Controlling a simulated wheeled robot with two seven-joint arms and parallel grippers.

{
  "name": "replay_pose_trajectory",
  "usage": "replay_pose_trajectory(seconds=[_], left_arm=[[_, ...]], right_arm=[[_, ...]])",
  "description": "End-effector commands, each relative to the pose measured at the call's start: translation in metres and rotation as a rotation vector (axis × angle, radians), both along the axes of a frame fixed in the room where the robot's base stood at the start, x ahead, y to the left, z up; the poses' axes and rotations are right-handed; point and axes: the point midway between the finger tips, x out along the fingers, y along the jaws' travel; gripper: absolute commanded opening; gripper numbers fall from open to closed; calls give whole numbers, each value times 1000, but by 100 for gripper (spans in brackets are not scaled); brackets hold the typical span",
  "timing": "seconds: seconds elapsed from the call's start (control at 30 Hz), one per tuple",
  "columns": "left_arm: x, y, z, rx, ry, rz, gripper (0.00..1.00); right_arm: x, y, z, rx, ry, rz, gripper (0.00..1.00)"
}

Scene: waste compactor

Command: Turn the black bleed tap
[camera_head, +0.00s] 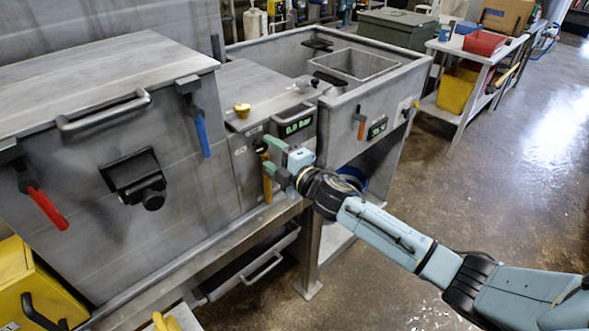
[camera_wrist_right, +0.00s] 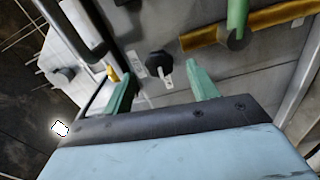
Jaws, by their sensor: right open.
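The black bleed tap (camera_wrist_right: 157,63) is a small dark knob on the grey panel in the right wrist view. It lies ahead of my right gripper (camera_wrist_right: 160,82), between the lines of its two green fingers. The fingers are apart, with nothing held between them, and I cannot tell how far short of the tap they stop. In the head view my right gripper (camera_head: 276,160) is at the front of the machine's narrow middle panel. It likely hides the tap there. My left gripper is not in view.
A yellow-handled lever (camera_head: 267,188) hangs close to my right gripper; its yellow handle (camera_wrist_right: 262,30) crosses the upper right wrist view. Blue (camera_head: 203,135) and red (camera_head: 47,208) levers hang to the left. A sink unit (camera_head: 345,120) stands to the right. Open floor lies at right.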

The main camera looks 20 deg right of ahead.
Motion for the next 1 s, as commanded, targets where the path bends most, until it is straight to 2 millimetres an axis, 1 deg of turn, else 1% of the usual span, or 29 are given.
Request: replay_pose_trajectory(seconds=[0.03, 0.1, 0.3, 0.4, 0.5, 0.7, 1.0], left_arm=[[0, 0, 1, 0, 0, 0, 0], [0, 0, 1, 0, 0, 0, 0], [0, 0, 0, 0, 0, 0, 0], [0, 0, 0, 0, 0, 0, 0], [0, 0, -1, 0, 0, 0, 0], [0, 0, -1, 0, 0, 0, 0], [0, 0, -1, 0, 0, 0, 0]], right_arm=[[-11, -4, -1, -2, 2, 0, 58], [-25, -10, -1, -2, 2, 0, 58], [-65, -24, -1, -1, 3, 0, 58], [-81, -29, -1, -1, 2, 0, 58], [-93, -34, -1, 0, 2, -1, 58], [-104, -38, 0, 0, 1, -1, 58], [-105, -39, 0, 0, 0, -1, 58]])
